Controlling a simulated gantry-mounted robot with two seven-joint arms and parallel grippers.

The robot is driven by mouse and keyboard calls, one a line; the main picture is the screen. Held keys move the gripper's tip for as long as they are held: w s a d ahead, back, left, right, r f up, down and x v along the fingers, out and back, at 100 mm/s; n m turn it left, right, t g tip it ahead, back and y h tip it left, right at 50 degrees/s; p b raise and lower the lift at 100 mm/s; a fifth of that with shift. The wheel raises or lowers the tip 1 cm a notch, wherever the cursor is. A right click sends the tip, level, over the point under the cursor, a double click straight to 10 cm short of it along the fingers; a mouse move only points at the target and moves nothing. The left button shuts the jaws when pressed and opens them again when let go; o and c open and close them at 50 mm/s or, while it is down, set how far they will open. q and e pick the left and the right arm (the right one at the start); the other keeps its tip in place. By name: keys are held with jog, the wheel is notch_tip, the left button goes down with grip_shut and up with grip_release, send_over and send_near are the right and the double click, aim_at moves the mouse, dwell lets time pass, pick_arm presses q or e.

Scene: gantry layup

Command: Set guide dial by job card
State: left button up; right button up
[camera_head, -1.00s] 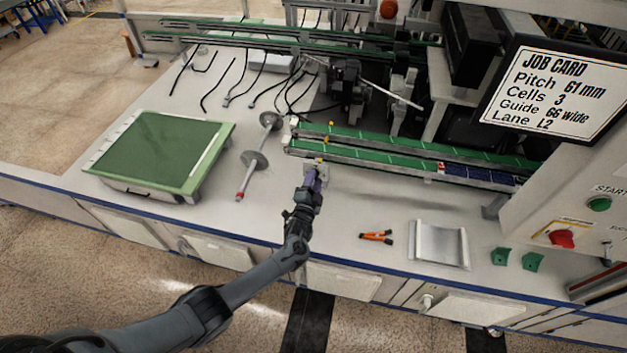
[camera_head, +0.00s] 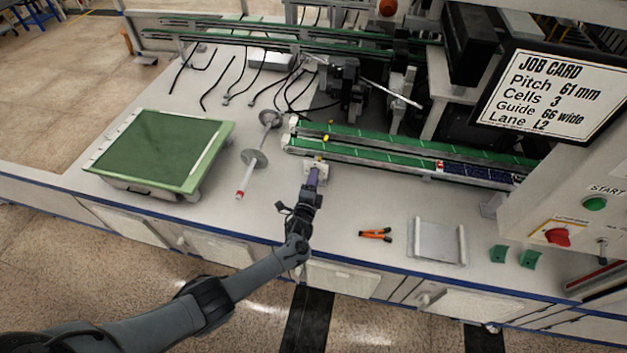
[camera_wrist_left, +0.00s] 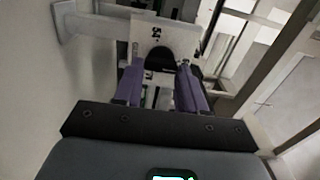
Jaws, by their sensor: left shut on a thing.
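The job card (camera_head: 548,95) hangs at the upper right and reads Pitch 61 mm, Cells 3, Guide 66 wide, Lane L2. My left gripper (camera_head: 314,172) is at the white dial plate (camera_head: 316,163) at the near left end of the green conveyor. In the left wrist view, the purple fingers (camera_wrist_left: 160,84) are shut on the dark guide dial (camera_wrist_left: 160,61) in front of a white plate (camera_wrist_left: 146,32) with black markings. The fingers hide part of the dial, and I cannot read its setting surely. My right gripper is out of view.
The green conveyor lanes (camera_head: 385,157) run right with dark cells (camera_head: 478,170) on them. Orange-handled pliers (camera_head: 375,234), a metal tray (camera_head: 438,242) and green blocks (camera_head: 529,259) lie right of my arm. A rod with discs (camera_head: 255,160) and a green-topped box (camera_head: 160,150) are left.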

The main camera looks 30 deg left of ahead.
pick_arm(q)
jog(key=o, duration=1.1)
jog(key=shift+c, duration=0.2)
jog(key=p+v, duration=0.4)
jog(key=v, duration=0.7)
